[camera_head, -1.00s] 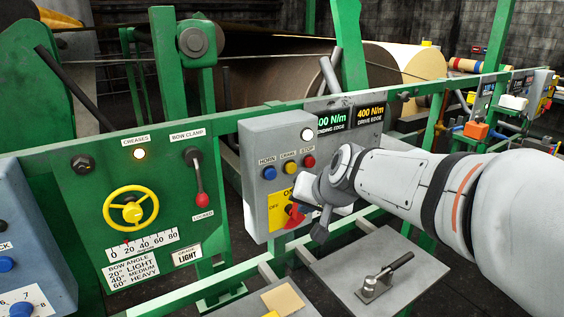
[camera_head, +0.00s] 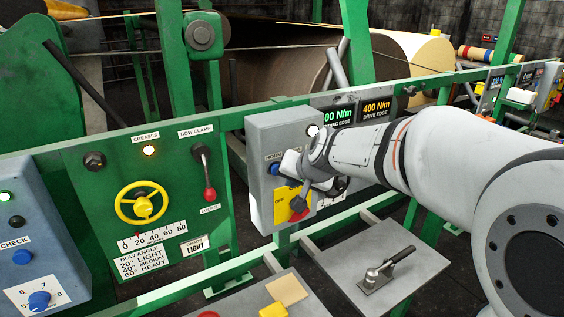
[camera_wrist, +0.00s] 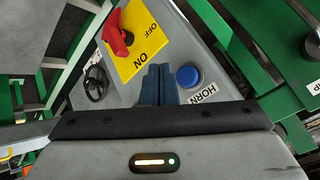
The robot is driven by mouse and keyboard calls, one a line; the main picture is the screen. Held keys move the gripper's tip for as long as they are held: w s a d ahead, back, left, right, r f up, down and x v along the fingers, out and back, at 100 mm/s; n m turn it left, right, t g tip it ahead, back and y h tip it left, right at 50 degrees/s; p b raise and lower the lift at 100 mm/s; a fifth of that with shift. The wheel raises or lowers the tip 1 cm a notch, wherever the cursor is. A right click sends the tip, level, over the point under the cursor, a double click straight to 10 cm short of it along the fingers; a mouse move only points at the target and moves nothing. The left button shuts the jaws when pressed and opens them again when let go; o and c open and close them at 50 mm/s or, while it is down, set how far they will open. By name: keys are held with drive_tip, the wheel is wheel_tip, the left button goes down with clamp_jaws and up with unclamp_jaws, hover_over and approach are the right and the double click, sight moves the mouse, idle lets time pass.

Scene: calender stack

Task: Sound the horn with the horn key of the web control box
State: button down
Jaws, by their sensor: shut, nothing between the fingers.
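The web control box (camera_head: 263,201) is a grey box on the green rail. Its blue horn key (camera_head: 273,168) shows in the head view just left of my gripper (camera_head: 287,165). In the wrist view my gripper (camera_wrist: 157,84) is shut and empty, with its dark fingertips together in front of the box face. The blue horn key (camera_wrist: 188,77) is close to the right of the fingertips there, beside the HORN label (camera_wrist: 203,93). Whether the fingers touch the box I cannot tell. My gripper hides the other keys in the head view.
A red rotary switch (camera_wrist: 117,36) sits on a yellow ON/OFF plate (camera_wrist: 138,58) near the fingers. A black handwheel-like knob (camera_wrist: 95,84) is at the left. A red-tipped bow clamp lever (camera_head: 208,180) and a yellow handwheel (camera_head: 141,206) are on the green panel further left.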

drive_tip(key=shift+w+a, duration=0.5)
drive_tip(key=shift+w, duration=0.2)
drive_tip(key=shift+w+a, duration=0.45)
drive_tip(key=shift+w, duration=0.25)
drive_tip(key=shift+w+a+p, duration=0.1)
drive_tip(key=shift+w+p, duration=0.05)
drive_tip(key=shift+p, duration=0.15)
idle(0.8)
drive_tip(key=shift+w+a, duration=0.15)
drive_tip(key=shift+w+a, duration=0.3)
drive_tip(key=shift+w, duration=0.1)
idle(0.9)
drive_tip(key=shift+s+d, duration=0.1)
drive_tip(key=shift+d, duration=0.05)
drive_tip(key=shift+s+d+b, duration=0.45)
drive_tip(key=shift+s+b, duration=0.05)
drive_tip(key=shift+s, duration=0.2)
